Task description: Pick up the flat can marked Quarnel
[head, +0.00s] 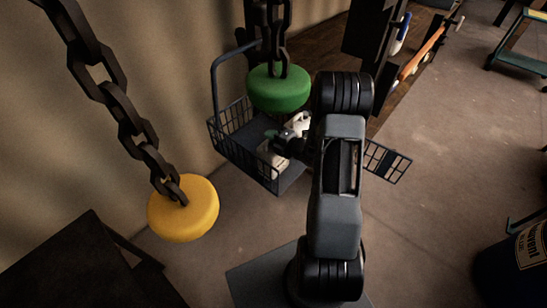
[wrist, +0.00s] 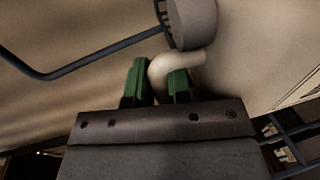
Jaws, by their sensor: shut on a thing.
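My gripper (head: 291,143) reaches into the wire basket (head: 226,142) in the head view. In the wrist view its green-padded fingers (wrist: 160,82) are shut on the curved, cream handle-like part (wrist: 186,63) of a pale can. A grey round cap (wrist: 194,22) sits just beyond the fingers. A smooth pale face, seemingly the can's body (wrist: 250,55), fills the right side. In the head view the pale can (head: 271,157) shows only in part, beside and behind my gripper. I cannot read the name Quarnel on it.
A green disc (head: 279,89) hangs on a chain close above the basket. A yellow disc (head: 183,208) hangs on another chain to the left. A dark labelled drum (head: 513,268) stands at lower right. Tools hang near the top. Open floor lies to the right.

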